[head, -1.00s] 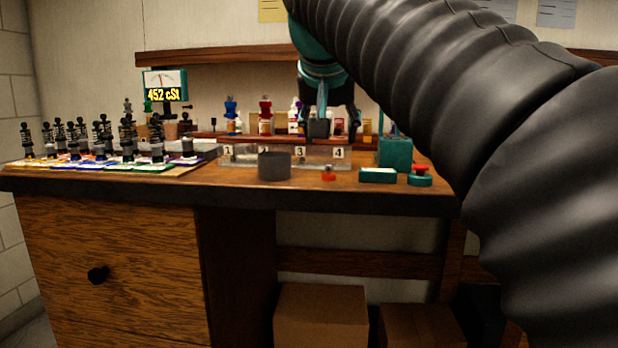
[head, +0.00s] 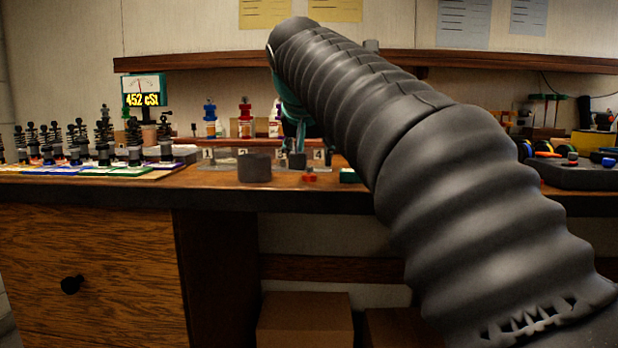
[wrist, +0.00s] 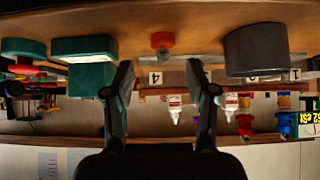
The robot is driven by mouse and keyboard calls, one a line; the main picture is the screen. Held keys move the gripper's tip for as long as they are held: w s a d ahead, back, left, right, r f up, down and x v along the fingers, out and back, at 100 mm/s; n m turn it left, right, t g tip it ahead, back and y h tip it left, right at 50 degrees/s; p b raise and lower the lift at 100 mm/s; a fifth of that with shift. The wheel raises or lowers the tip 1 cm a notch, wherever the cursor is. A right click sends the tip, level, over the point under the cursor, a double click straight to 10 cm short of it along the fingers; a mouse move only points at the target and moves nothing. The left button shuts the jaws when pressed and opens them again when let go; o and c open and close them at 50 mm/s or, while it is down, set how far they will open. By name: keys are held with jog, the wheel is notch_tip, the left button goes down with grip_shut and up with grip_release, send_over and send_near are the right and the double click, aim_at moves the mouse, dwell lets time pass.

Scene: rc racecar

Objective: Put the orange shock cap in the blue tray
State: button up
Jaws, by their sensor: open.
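A small red-orange cap (head: 310,177) sits on the bench near its front edge; I cannot tell for sure that it is the orange shock cap. In the wrist view, which is upside down, it (wrist: 162,40) lies beyond and between my fingertips. My gripper (wrist: 160,78) is open and empty, its two fingers apart and not touching the cap. In the head view, my gripper (head: 291,158) is partly hidden by my arm, just behind the cap. I cannot make out a blue tray in either view.
A dark grey cylinder (head: 254,167) stands left of the cap. Teal blocks (wrist: 84,49) stand on its other side. Numbered slots and small bottles (head: 245,120) are behind. Several shocks (head: 103,140) stand on coloured mats at left; a dark box with coloured knobs (head: 580,172) is at right.

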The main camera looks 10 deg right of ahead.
aim_at(309, 167)
jog(key=x, duration=0.4)
jog(key=shift+w+a+f+b, duration=0.15)
jog(key=shift+b, duration=0.2)
jog(key=c, duration=0.9)
jog(key=shift+o, duration=0.2)
